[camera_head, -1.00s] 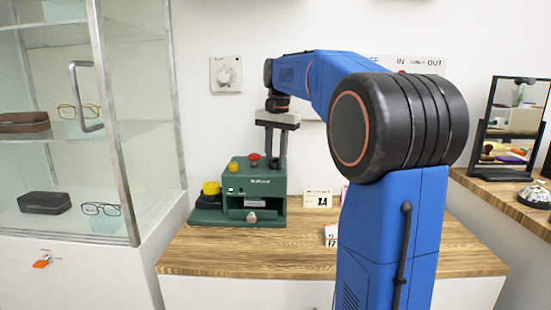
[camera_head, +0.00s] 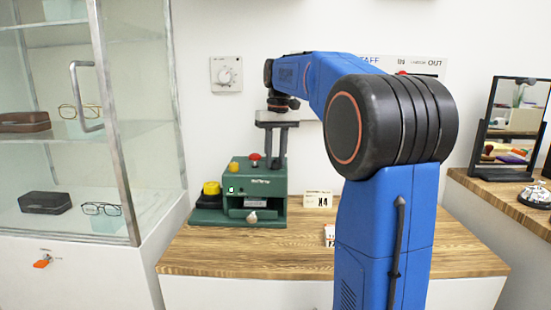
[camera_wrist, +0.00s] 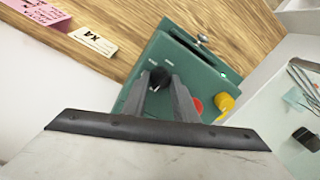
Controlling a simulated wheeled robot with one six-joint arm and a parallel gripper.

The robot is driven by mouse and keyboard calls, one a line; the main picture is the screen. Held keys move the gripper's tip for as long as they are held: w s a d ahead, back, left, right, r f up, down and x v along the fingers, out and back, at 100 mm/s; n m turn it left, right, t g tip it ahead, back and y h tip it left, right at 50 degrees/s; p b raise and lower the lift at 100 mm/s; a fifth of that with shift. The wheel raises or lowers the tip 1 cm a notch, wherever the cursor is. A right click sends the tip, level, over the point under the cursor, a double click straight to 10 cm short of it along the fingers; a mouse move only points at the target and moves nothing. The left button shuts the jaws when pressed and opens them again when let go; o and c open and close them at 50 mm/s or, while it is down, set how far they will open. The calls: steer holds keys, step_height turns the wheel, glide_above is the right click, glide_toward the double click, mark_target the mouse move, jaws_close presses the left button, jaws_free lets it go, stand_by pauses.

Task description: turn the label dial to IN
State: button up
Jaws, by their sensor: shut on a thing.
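The green machine (camera_head: 262,187) stands on the wooden counter, with a red button (camera_head: 254,157) and a yellow button (camera_head: 234,166) on top. In the wrist view the machine (camera_wrist: 200,62) shows from above, with a black dial (camera_wrist: 160,75) on its top face. My gripper (camera_wrist: 160,84) is shut on this dial, one finger on each side. In the head view my gripper (camera_head: 274,162) points straight down at the machine's right top edge; the dial is not clear there. Small white marks sit beside the dial, too small to read, so its setting cannot be told.
A glass cabinet (camera_head: 110,130) is at left, a wall thermostat (camera_head: 226,75) behind, a mirror (camera_head: 508,125) at right. The counter front (camera_head: 250,258) is clear.

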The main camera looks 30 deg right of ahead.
mark_target(277, 161)
steer(key=shift+n, duration=0.9)
steer(key=o, duration=1)
steer(key=shift+o, duration=0.2)
steer(key=shift+r, duration=0.1)
step_height(277, 161, up, 12)
steer(key=shift+d, duration=0.3)
